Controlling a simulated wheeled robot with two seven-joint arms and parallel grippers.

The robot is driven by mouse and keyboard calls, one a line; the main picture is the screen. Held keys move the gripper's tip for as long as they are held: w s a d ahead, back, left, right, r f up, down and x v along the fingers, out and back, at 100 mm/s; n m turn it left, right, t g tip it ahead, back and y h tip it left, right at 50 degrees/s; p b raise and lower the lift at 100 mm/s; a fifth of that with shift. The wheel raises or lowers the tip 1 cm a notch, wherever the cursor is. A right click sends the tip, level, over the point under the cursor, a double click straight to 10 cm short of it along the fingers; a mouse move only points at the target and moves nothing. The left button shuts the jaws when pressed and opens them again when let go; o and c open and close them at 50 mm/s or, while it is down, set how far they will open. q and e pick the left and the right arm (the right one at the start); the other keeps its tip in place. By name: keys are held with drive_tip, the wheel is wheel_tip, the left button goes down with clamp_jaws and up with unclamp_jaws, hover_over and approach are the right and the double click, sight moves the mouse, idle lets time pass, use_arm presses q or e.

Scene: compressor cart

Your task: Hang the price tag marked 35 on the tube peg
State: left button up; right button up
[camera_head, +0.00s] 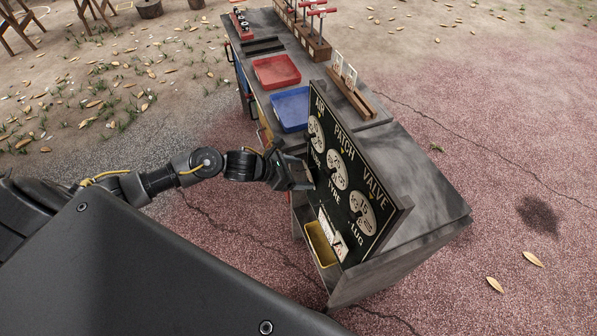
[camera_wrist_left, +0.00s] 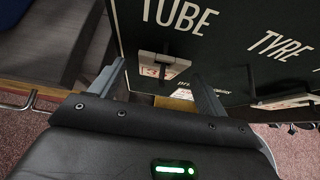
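A black board (camera_head: 385,190) with white words stands on the cart's near end. In the left wrist view the word TUBE (camera_wrist_left: 180,14) is at the top. Below it a pale tag with red figures (camera_wrist_left: 155,70) sits at the board, between my fingers; only part of its number reads, seemingly a 3. I cannot tell whether it hangs on the peg. My left gripper (camera_head: 304,178) is at the board's left side, and its two fingers (camera_wrist_left: 160,85) stand apart with a gap around the tag. The tube peg itself is not clear. My right gripper is not in view.
A pale tag (camera_wrist_left: 285,102) shows under TYRE. White tags (camera_head: 333,238) show low on the board by a yellow tray (camera_head: 320,243). A blue tray (camera_head: 290,108), a red tray (camera_head: 276,71) and a wooden rack with cards (camera_head: 350,97) are farther back on the cart.

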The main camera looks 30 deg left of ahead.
use_arm(q)
drive_tip(key=shift+s+a+r, duration=0.15)
drive_tip(key=shift+s+a, duration=0.05)
drive_tip(key=v, duration=1)
drive_tip(key=shift+b, duration=0.4)
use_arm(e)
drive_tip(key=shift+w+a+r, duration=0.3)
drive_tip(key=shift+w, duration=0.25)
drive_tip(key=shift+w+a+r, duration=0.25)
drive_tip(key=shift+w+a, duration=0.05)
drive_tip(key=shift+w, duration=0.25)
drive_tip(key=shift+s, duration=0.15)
